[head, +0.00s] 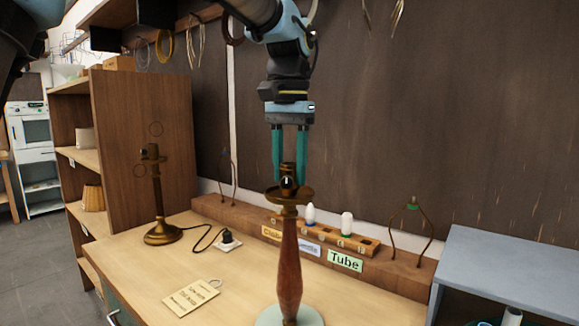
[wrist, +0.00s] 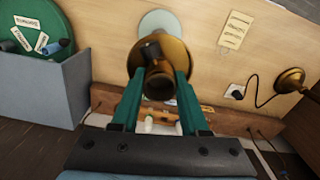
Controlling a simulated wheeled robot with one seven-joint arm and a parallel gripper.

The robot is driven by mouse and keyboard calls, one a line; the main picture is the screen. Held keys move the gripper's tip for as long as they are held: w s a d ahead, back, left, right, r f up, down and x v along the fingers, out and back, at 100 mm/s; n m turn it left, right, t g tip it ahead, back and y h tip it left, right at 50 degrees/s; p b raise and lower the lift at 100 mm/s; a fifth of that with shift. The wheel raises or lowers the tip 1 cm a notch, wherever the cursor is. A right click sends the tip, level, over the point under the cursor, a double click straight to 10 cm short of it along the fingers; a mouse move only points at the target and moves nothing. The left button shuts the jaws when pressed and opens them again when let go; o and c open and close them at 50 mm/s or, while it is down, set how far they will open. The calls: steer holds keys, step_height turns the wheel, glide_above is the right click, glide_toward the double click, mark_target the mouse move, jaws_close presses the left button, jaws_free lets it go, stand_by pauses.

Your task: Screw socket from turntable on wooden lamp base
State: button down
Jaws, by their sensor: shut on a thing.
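The wooden lamp base (head: 290,262) stands upright on a pale round disc (head: 268,317) at the front of the bench, with a brass cup (head: 289,196) on top. A dark brass socket (head: 288,181) sits upright at the cup; I cannot tell whether its thread is engaged. My gripper (head: 290,172) points straight down from above, shut on the socket. In the wrist view the socket (wrist: 158,84) lies between both green fingers, above the brass cup (wrist: 176,54). A green turntable (wrist: 57,17) with labels and small parts shows at upper left in the wrist view.
A brass lamp (head: 157,205) with a cord to a plug stands at left. A paper tag (head: 192,297) lies in front. A wooden bulb rack (head: 345,240) and labels line the back ledge. A grey box (head: 510,262) stands at right. Bench between the lamps is mostly clear.

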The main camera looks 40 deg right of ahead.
steer(key=m+p, duration=0.1)
steer(key=m, duration=0.3)
steer(key=shift+r+m, duration=0.15)
steer(key=shift+m, duration=0.15)
steer(key=shift+m+p, duration=0.55)
steer(key=shift+m, duration=0.75)
steer(key=shift+c, duration=1.7)
jaws_free()
